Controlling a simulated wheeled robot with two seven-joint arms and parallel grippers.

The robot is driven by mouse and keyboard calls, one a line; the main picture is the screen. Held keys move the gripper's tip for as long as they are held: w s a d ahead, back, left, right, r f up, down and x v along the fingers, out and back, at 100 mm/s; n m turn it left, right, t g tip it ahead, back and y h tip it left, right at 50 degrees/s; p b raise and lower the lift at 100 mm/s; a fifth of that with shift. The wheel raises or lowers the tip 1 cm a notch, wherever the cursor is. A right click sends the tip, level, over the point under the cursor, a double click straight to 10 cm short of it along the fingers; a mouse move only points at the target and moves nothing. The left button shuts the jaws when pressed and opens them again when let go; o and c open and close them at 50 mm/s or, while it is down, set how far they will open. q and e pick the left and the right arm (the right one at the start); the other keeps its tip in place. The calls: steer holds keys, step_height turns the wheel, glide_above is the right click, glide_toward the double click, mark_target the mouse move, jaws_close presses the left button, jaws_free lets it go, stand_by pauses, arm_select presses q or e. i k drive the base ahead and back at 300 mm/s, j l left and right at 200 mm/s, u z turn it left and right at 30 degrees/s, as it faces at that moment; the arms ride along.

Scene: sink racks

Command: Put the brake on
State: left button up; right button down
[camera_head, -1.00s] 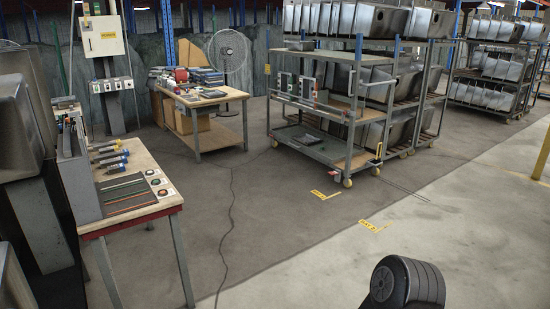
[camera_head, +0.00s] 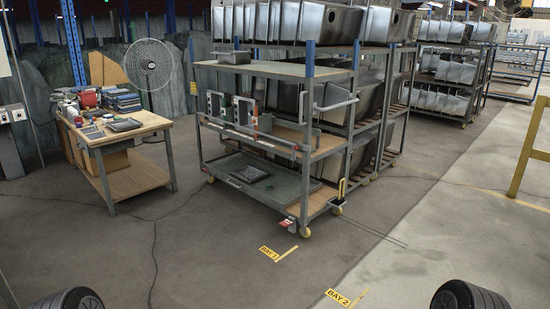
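A grey wheeled cart (camera_head: 268,71) with wooden and metal shelves stands in the middle of the head view. Its yellow casters (camera_head: 304,232) rest on the floor. A small red and white piece (camera_head: 287,224), which looks like a brake pedal, sits low at the front corner beside the front caster. Whether it is up or pressed down is too small to tell. A yellow and black upright piece (camera_head: 342,188) is at the cart's lower right side. Neither of my grippers is in view; only dark rounded parts of my arms show at the bottom corners.
A wooden workbench (camera_head: 140,122) with boxes and a tablet stands at left, a fan (camera_head: 149,65) behind it. Racks of steel sinks (camera_head: 455,72) stand right and behind. Yellow floor labels (camera_head: 268,253) lie before the cart. A yellow rail (camera_head: 526,150) stands at right. Floor ahead is clear.

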mark_target(285, 223)
steer(key=i, duration=0.75)
steer(key=i+u, duration=0.1)
steer(key=i, duration=0.7)
steer(key=i+l+u, duration=0.1)
steer(key=i, duration=0.65)
steer(key=i+l, duration=0.2)
steer(key=i, duration=0.6)
steer(key=i+l+u, duration=0.1)
steer(key=i+u, duration=0.15)
steer(key=i, duration=0.15)
steer(key=i+l+u, duration=0.2)
steer(key=i, duration=0.15)
steer(key=i+l+u, duration=0.25)
steer(key=i, duration=0.15)
